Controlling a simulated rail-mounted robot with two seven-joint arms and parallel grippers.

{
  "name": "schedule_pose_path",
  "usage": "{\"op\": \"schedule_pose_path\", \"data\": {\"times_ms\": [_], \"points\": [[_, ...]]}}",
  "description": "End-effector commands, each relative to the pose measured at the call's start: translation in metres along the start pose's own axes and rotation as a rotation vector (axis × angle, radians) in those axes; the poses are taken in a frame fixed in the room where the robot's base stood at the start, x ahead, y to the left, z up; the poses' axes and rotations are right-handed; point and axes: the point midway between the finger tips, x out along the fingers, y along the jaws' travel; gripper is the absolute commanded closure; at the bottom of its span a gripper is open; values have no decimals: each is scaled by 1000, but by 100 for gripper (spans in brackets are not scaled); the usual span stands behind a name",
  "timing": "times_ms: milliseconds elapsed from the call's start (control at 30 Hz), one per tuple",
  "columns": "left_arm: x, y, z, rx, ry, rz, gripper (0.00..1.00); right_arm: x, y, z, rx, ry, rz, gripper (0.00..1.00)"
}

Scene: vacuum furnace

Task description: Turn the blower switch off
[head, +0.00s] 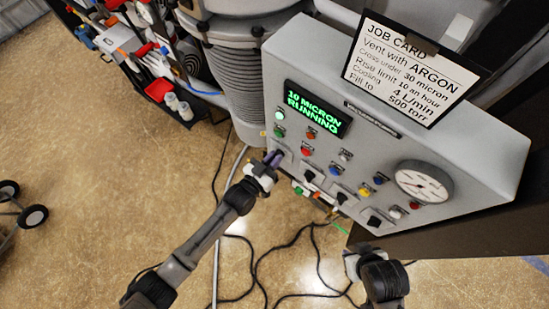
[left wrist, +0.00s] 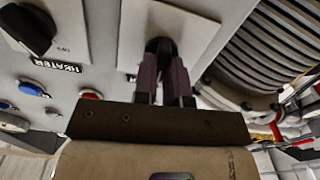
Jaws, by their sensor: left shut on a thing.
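A grey control panel (head: 330,70) carries a row of black rotary switches along its lower part. My left gripper (head: 274,158) is at the leftmost switch plate in the head view. In the left wrist view the left gripper (left wrist: 162,72) has both purplish fingers closed on a dark switch knob (left wrist: 157,44) on a light plate. The knob's label and pointer are hidden, so I cannot read its name or setting. The neighbouring switch (left wrist: 27,28) has a HEATER label beside it. My right arm shows at lower right, and its gripper's jaws (head: 352,264) are unclear.
A green display (head: 312,108) reads "10 MICRON RUNNING". A job card (head: 410,65) stands on the panel's top, and a round gauge (head: 423,183) sits at right. Coloured buttons (head: 306,152) are close to the switches. Black cables (head: 290,247) lie on the floor below.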

Motion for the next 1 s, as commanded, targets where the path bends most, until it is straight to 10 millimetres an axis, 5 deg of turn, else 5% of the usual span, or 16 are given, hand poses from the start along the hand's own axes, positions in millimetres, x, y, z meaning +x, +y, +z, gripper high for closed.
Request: {"op": "schedule_pose_path", "data": {"times_ms": [500,1000], "points": [[0,-2,1,-344,-1,0,100,8,1,3,-3,0,3,57],[0,-2,1,-427,-1,0,100,9,2,4,-9,-1,7,57]]}}
